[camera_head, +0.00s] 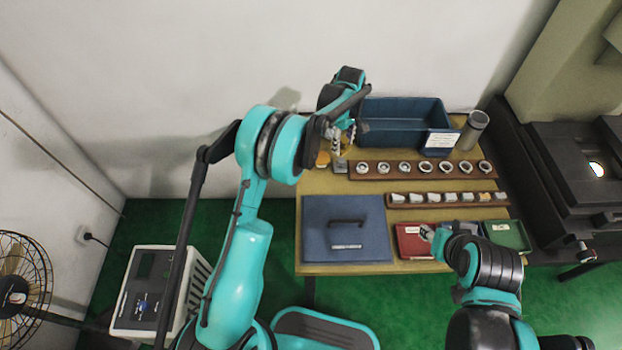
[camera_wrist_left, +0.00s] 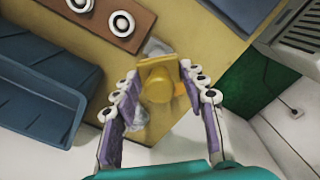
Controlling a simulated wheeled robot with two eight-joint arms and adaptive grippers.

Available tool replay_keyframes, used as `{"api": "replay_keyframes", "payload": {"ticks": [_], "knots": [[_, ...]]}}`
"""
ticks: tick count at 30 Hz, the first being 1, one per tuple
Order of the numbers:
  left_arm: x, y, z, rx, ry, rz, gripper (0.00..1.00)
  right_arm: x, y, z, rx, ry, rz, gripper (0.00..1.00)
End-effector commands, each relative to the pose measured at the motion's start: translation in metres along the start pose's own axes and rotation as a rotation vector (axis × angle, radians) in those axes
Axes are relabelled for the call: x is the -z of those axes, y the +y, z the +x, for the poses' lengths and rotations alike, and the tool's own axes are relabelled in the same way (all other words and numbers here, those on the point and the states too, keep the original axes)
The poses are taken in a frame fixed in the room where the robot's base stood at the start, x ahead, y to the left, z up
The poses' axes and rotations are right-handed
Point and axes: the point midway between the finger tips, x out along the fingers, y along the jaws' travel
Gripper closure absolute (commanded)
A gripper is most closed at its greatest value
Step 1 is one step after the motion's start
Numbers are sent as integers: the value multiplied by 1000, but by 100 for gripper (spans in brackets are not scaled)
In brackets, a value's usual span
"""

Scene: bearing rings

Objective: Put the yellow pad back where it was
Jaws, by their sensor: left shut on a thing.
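The yellow pad (camera_wrist_left: 158,84) is between the fingers of my left gripper (camera_wrist_left: 160,90) in the left wrist view. It shows a round knob on a flat square plate, and the fingers are shut on it. In the head view my left gripper (camera_head: 341,140) is at the table's back left corner, left of the blue bin. A patch of yellow (camera_head: 322,159) shows beside it; I cannot tell whether this is the held pad. My right gripper (camera_head: 428,234) is over the red tray at the front; its fingers are too small to read.
The blue bin (camera_head: 400,125) stands at the back, with a grey cup (camera_head: 473,130) to its right. Several rings line a brown rack (camera_head: 410,178); a second rack (camera_head: 412,206) holds small pieces. A blue case (camera_head: 325,240), red tray (camera_head: 408,245) and green tray (camera_head: 510,238) are in front.

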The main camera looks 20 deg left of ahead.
Motion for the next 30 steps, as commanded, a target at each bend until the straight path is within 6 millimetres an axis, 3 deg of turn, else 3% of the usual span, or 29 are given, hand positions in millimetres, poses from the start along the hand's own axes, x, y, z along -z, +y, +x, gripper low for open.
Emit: {"api": "replay_keyframes", "payload": {"ticks": [2, 15, 22, 30], "knots": [[4, -6, 8, 0, 0, -19, 85, -2, 0, 4, 0, 0, 0, 60], [38, -93, 65, 0, 0, -20, 85, -22, 0, 31, 0, 0, 0, 60], [43, -106, 75, 0, 0, -17, 85, -25, 0, 35, 0, 0, 0, 60], [42, -105, 112, 0, 0, -17, 85, -36, 0, 50, 0, 0, 0, 60]]}}
